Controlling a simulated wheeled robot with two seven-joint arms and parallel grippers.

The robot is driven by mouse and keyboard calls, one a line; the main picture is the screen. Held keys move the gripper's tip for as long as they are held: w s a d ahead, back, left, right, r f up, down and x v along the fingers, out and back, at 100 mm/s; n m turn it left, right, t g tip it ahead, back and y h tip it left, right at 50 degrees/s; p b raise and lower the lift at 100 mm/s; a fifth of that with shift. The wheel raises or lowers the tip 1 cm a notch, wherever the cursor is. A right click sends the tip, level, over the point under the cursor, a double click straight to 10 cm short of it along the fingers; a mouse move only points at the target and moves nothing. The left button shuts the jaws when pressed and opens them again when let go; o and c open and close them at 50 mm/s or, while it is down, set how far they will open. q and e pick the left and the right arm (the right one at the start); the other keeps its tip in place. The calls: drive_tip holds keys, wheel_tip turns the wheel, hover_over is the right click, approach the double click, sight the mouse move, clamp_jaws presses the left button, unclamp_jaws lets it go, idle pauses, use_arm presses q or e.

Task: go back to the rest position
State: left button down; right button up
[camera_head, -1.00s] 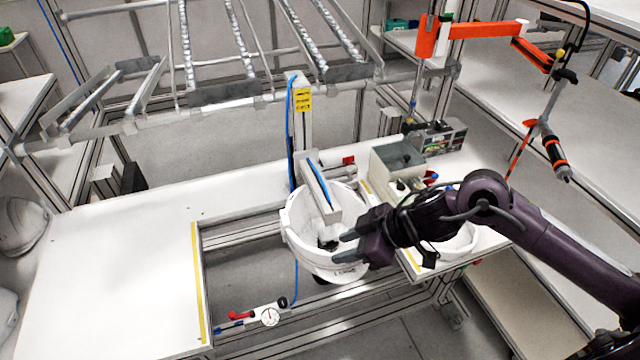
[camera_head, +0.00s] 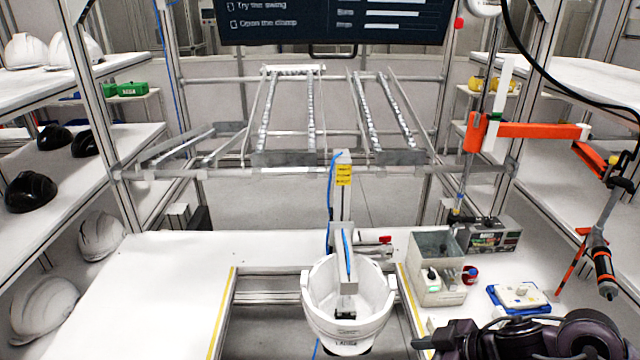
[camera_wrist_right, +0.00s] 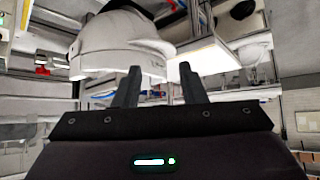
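A white helmet shell (camera_head: 375,312) hangs open side up on the clamp fixture (camera_head: 343,215) over the gap in the table. It also shows in the right wrist view (camera_wrist_right: 115,45), beyond my fingers at upper left. My right arm lies at the bottom right corner of the head view, with the gripper (camera_head: 425,343) low and to the right of the shell, apart from it. In the right wrist view the two dark fingers of my right gripper (camera_wrist_right: 160,85) stand apart with nothing between them. My left gripper is in neither view.
A grey bin (camera_head: 438,270), a blue and white box (camera_head: 518,297) and a small device (camera_head: 490,235) stand on the right table part. An orange arm with a hanging screwdriver (camera_head: 603,265) is at right. The left table top (camera_head: 150,290) is clear. Shelves hold more helmets.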

drive_tip(key=w+a+m+t+h, duration=0.1)
drive_tip(key=w+a+m+t, duration=0.15)
drive_tip(key=a, duration=0.25)
drive_tip(key=s+d+f+m+g+h, duration=0.2)
drive_tip(key=s+d+f+m+h, duration=0.1)
drive_tip(key=s, duration=0.5)
drive_tip(key=s+d+f+m+g+h, duration=0.3)
drive_tip(key=s+d+f+m, duration=0.1)
drive_tip(key=s, duration=0.3)
wheel_tip(320, 180, down, 29)
drive_tip(key=b, duration=0.3)
use_arm(q)
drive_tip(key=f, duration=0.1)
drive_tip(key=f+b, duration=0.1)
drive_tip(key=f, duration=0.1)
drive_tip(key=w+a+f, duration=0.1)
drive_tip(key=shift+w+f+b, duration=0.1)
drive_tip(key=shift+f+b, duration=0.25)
drive_tip(key=shift+b, duration=0.05)
use_arm(e)
drive_tip(key=s+d+f+n+g, duration=0.1)
drive_tip(key=s+d+f+g, duration=0.1)
drive_tip(key=s+f, duration=1.9)
drive_tip(key=shift+d+f, duration=0.6)
drive_tip(key=shift+f, duration=0.3)
drive_tip(key=shift+s, duration=0.1)
